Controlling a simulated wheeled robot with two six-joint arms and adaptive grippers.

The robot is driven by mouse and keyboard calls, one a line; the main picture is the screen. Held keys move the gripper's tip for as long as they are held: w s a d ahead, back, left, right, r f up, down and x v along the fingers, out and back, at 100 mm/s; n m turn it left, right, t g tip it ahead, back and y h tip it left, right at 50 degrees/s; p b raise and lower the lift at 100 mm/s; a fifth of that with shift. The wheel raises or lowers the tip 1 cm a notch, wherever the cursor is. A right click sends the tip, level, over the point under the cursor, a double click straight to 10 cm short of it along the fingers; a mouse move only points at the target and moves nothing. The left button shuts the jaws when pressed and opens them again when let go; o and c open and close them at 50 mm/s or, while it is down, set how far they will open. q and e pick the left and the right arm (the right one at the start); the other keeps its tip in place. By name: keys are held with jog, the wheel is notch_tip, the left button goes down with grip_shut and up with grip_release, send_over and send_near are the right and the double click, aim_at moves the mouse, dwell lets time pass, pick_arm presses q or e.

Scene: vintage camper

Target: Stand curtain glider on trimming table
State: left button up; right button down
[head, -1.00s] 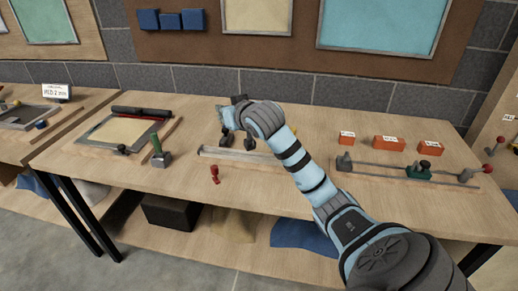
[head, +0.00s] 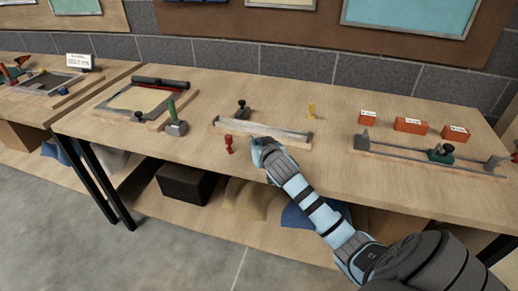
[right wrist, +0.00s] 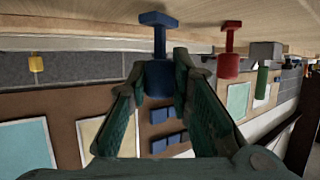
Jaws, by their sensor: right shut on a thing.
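My right gripper (head: 258,146) is at the middle table (head: 350,190), in front of the metal rail and just right of a small red glider (head: 229,143). In the right wrist view, which shows the table upside down at the top, the gripper (right wrist: 160,68) is shut on a blue glider (right wrist: 159,40). The blue glider's flat end points toward the tabletop; I cannot tell if it touches. The arm hides it in the head view. The red glider (right wrist: 230,50) stands upright on the table. A yellow glider (head: 311,110) stands farther back. My left gripper is not in view.
A rail jig (head: 262,131) with a black knob (head: 241,108) lies behind the gripper. Orange blocks (head: 410,125) and another rail jig (head: 430,160) are right. Bare tabletop lies left of the red glider.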

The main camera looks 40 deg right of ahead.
jog(key=shift+f, duration=0.45)
jog(key=shift+r, duration=0.1)
jog(key=c, duration=1.4)
grip_release()
jog(key=shift+c, duration=0.2)
jog(key=shift+s+a+r, duration=0.1)
jog(key=shift+s+r, duration=0.1)
jog(key=p+v, duration=0.3)
jog(key=v, duration=0.8)
jog(key=shift+s, duration=0.2)
jog(key=shift+a, duration=0.1)
